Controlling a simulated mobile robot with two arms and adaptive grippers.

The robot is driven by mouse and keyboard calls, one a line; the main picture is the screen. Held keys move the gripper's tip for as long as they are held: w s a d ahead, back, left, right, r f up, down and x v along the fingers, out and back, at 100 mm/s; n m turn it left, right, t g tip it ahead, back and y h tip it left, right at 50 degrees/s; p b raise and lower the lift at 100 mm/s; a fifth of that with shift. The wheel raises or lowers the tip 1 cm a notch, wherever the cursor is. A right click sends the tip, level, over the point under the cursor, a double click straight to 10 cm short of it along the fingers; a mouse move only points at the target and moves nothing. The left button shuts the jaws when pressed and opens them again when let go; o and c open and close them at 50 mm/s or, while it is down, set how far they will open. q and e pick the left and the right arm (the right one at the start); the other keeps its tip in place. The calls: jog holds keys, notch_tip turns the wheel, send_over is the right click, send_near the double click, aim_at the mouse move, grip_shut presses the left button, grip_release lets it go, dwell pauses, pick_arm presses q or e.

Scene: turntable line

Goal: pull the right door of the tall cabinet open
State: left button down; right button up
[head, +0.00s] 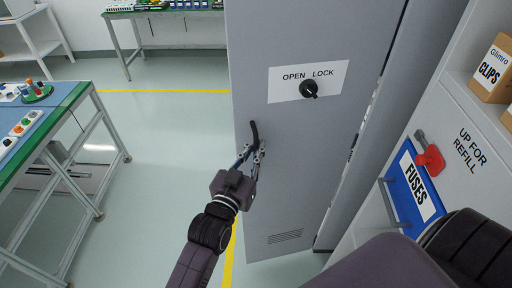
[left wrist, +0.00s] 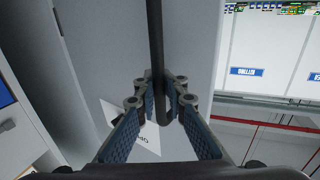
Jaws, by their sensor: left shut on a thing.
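The tall cabinet's grey door (head: 290,170) fills the middle of the head view. It carries a white OPEN/LOCK plate (head: 335,78) with a black knob (head: 309,89). A dark bar handle (head: 254,132) is near the door's left edge. My left gripper (head: 258,148) is shut on this handle. In the left wrist view the bar handle (left wrist: 154,45) runs down between the two blue-padded fingers (left wrist: 160,105). Floor shows left of the door's free edge; how far the door stands open I cannot tell. My right gripper is out of view.
A green-edged workbench (head: 58,112) is at left, another bench (head: 170,12) behind. Floor between bench and door is clear.

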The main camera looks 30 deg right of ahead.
pick_arm(q)
jog(key=shift+w, duration=0.1)
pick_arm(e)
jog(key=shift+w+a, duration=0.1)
pick_arm(q)
jog(key=c, duration=2)
grip_release()
jog(key=shift+a, duration=0.15)
jog(key=shift+c, duration=0.2)
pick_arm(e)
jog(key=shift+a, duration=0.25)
pick_arm(q)
jog(key=v, duration=1.2)
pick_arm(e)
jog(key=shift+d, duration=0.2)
pick_arm(q)
jog(key=shift+a, duration=0.1)
